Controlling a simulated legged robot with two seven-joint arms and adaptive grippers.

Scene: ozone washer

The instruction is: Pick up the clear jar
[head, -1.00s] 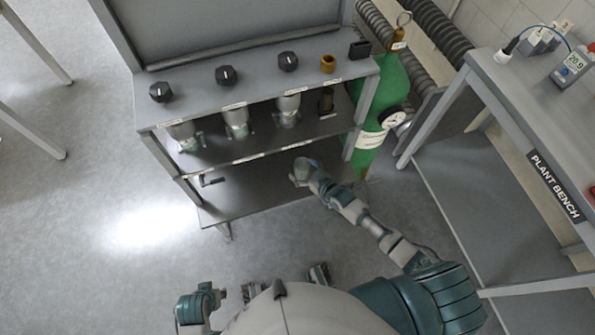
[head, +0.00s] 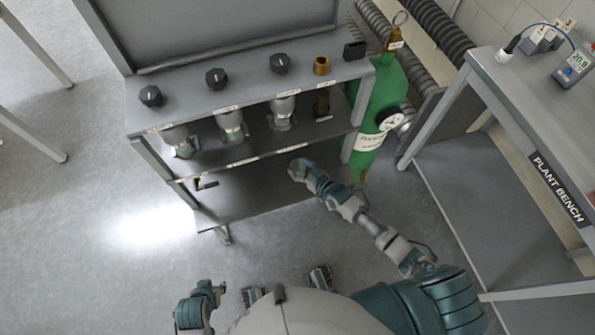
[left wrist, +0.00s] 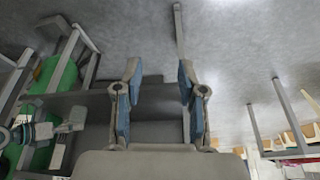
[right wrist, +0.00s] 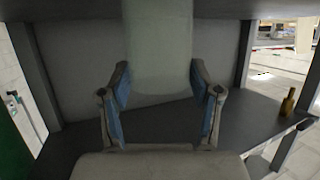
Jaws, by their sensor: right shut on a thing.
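The clear jar (right wrist: 160,45), pale grey-green and translucent, stands between the two fingers of my right gripper (right wrist: 160,78) in the right wrist view. The fingers are shut on its sides, and its upper part runs out of the picture. In the head view my right gripper (head: 300,168) reaches under the rack's middle shelf, and the jar cannot be made out there. My left gripper (left wrist: 159,72) is open and empty, its fingers wide apart. In the head view the left hand (head: 200,303) is low, near my body.
The grey rack (head: 240,153) has several fittings with pale jars (head: 231,124) under its top, which bears black knobs (head: 216,78). A green cylinder (head: 370,150) is right of the rack, then the plant bench (head: 500,100).

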